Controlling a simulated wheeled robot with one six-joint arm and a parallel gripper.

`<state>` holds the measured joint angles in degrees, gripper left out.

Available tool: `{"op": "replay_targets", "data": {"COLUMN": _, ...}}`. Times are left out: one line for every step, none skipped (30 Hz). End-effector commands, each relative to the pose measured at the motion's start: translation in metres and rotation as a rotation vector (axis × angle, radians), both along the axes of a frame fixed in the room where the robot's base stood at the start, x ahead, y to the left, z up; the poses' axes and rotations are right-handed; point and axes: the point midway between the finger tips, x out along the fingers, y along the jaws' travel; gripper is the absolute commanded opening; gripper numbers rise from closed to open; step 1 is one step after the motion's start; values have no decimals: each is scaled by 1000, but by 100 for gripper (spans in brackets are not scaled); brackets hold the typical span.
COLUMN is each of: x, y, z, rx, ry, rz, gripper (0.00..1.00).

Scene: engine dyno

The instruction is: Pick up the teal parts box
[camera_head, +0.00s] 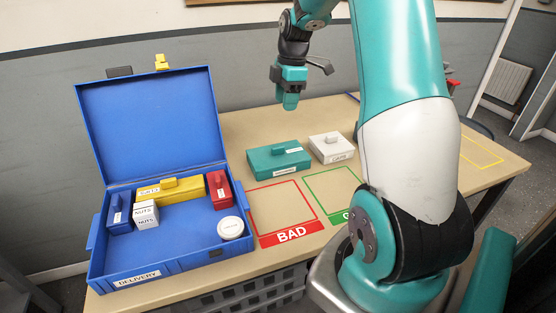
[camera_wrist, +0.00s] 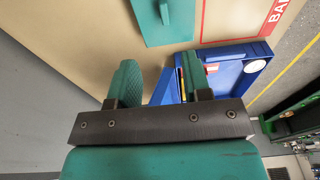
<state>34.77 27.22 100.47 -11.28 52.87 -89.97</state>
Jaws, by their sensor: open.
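The teal parts box (camera_head: 278,158) lies on the tan table, between the blue delivery case and a white box. It has a small raised handle on its lid and a white label on its front. It also shows at the top of the wrist view (camera_wrist: 162,22). My gripper (camera_head: 290,102) hangs above the table over the teal box's far side, apart from it. In the wrist view its two teal fingers (camera_wrist: 161,85) are spread with nothing between them.
The open blue case (camera_head: 160,262) holds yellow, red, blue and white boxes and a round white tin; its raised lid (camera_head: 152,125) stands left of my gripper. A white box (camera_head: 331,147) sits right of the teal box. Red BAD (camera_head: 291,234) and green outlines mark empty table in front.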

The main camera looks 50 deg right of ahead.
Motion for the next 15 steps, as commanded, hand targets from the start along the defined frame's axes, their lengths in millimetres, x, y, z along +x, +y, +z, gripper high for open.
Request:
{"op": "replay_targets", "data": {"x": 0, "y": 3, "z": -12, "rx": 3, "ry": 5, "rz": 2, "gripper": 45}}
{"op": "replay_targets", "data": {"x": 0, "y": 4, "z": -19, "rx": 5, "ry": 5, "rz": 2, "gripper": 45}}
{"op": "replay_targets", "data": {"x": 1, "y": 5, "z": -29, "rx": 4, "ry": 6, "rz": 2, "gripper": 45}}
{"op": "replay_targets", "data": {"x": 2, "y": 6, "z": -35, "rx": 3, "ry": 5, "rz": 2, "gripper": 45}}
{"op": "replay_targets", "data": {"x": 2, "y": 7, "z": -42, "rx": 4, "ry": 6, "rz": 2, "gripper": 45}}
{"op": "replay_targets", "data": {"x": 2, "y": 8, "z": -51, "rx": 4, "ry": 6, "rz": 3, "gripper": 45}}
{"op": "replay_targets", "data": {"x": 3, "y": 9, "z": -58, "rx": 3, "ry": 5, "rz": 3, "gripper": 45}}
{"op": "replay_targets", "data": {"x": 3, "y": 10, "z": -63, "rx": 3, "ry": 5, "rz": 3, "gripper": 45}}
{"op": "replay_targets", "data": {"x": 3, "y": 11, "z": -70, "rx": 3, "ry": 4, "rz": 3, "gripper": 45}}
{"op": "replay_targets", "data": {"x": 4, "y": 11, "z": -75, "rx": 3, "ry": 3, "rz": 2, "gripper": 45}}
{"op": "replay_targets", "data": {"x": 4, "y": 12, "z": -79, "rx": 2, "ry": 2, "rz": 1, "gripper": 45}}
{"op": "replay_targets", "data": {"x": 4, "y": 12, "z": -84, "rx": 2, "ry": 2, "rz": 1, "gripper": 45}}
{"op": "replay_targets", "data": {"x": 5, "y": 12, "z": -87, "rx": 2, "ry": 1, "rz": 1, "gripper": 45}}
{"op": "replay_targets", "data": {"x": 5, "y": 13, "z": -89, "rx": 2, "ry": 1, "rz": 1, "gripper": 45}}
{"op": "replay_targets", "data": {"x": 5, "y": 13, "z": -91, "rx": 2, "ry": 1, "rz": 1, "gripper": 45}}
